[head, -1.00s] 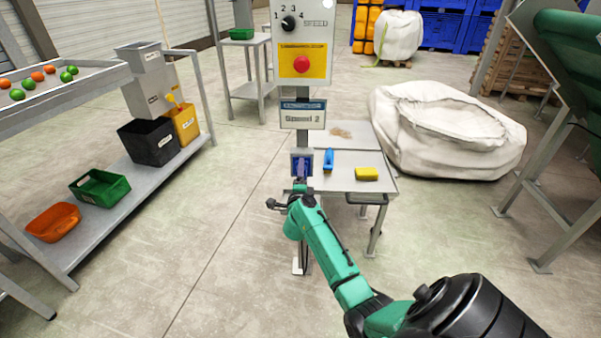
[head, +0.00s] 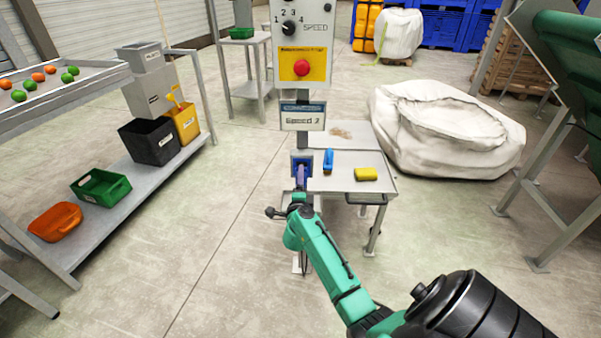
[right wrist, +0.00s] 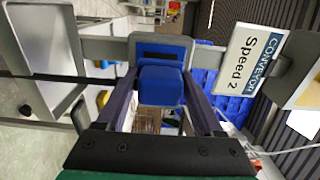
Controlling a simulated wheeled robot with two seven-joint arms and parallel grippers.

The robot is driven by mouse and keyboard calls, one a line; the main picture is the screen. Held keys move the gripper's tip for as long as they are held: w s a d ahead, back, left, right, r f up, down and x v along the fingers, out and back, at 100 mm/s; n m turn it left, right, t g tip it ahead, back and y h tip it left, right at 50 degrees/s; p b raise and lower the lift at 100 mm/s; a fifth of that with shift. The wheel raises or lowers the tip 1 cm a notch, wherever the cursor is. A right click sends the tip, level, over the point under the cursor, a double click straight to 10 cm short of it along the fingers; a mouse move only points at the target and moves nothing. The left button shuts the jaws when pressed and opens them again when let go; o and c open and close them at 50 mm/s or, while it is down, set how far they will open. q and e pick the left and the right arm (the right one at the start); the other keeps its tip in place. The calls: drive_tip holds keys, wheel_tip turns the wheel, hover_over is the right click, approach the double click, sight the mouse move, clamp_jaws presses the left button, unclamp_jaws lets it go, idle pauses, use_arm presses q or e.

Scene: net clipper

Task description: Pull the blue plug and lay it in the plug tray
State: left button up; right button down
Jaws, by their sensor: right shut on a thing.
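The blue plug (right wrist: 160,85) is between the two dark fingers of my right gripper (right wrist: 160,100) in the right wrist view. The gripper is shut on it. The grey-framed blue socket (right wrist: 160,48) is just behind the plug, and a dark slot shows on its face. In the head view the socket (head: 301,160) is on the post, and my right gripper (head: 301,185) is just below and in front of it. A light grey rimmed tray (right wrist: 18,60) is at the left of the wrist view; I cannot tell whether it is the plug tray. My left gripper is out of view.
A grey table (head: 350,185) right of the post holds a blue tool (head: 328,160) and a yellow block (head: 366,174). Above the socket are the speed sign (head: 303,117) and a panel with a red button (head: 301,68).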

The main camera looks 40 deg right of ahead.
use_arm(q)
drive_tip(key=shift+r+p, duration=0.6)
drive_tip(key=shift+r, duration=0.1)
use_arm(e)
drive_tip(key=shift+v, duration=1.65)
drive_tip(key=shift+w+d, duration=0.1)
drive_tip(key=shift+w+d, duration=0.45)
drive_tip(key=shift+w, duration=0.05)
use_arm(q)
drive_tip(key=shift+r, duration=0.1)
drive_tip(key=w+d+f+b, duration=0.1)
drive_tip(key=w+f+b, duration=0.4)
drive_tip(key=b, duration=0.2)
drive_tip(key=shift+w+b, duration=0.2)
drive_tip(key=shift+b, duration=0.15)
use_arm(e)
wheel_tip(320, 180, down, 10)
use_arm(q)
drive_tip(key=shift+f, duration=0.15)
use_arm(e)
drive_tip(key=shift+r, duration=0.1)
